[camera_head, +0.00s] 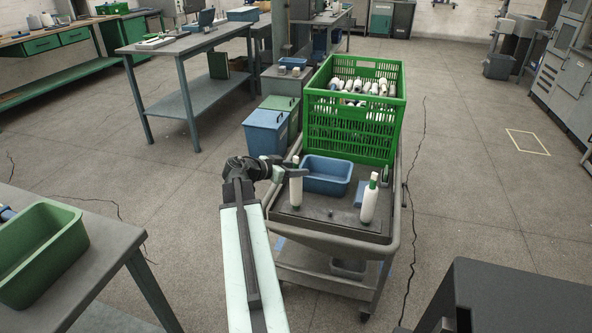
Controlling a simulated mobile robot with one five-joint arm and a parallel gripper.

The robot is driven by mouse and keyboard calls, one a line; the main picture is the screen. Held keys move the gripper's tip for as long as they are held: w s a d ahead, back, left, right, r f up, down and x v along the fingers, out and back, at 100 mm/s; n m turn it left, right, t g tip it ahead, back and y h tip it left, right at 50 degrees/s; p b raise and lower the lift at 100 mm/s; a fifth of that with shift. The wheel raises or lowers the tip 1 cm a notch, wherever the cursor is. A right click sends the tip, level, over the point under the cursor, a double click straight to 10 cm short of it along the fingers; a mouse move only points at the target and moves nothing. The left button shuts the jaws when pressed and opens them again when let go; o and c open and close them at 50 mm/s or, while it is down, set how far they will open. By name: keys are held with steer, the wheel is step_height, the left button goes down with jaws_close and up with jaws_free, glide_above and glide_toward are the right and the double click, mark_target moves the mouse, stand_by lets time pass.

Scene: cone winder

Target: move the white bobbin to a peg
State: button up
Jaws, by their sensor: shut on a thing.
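My gripper (293,172) is shut on a white bobbin (296,191) at the left side of the cart's top. The bobbin is upright, with its narrow tip showing above the jaws; whether its base touches the cart top is hard to tell. A second white bobbin (370,203) with a green upper part stands, slightly tilted in the picture, on the right of the cart top. A small dark stub (330,212), perhaps a peg, shows between the two bobbins. A dark green upright piece (386,174) stands farther back on the right.
The grey cart (333,229) carries a blue tray (327,187) behind the bobbins and a tall green crate (349,135) of bobbins at the back. A blue bin (266,133) stands left of the cart. A green tray (38,262) sits on a bench at left. Floor right of the cart is clear.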

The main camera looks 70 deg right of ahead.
steer(key=shift+f+b, duration=0.55)
steer(key=shift+f, duration=0.05)
steer(key=o, duration=1.3)
steer(key=shift+c, duration=0.2)
steer(key=shift+r, duration=0.1)
steer(key=p+v, duration=0.3)
steer(key=v, duration=0.4)
steer(key=shift+w+a+r, duration=0.15)
steer(key=shift+w+a, duration=0.05)
steer(key=shift+a, duration=0.1)
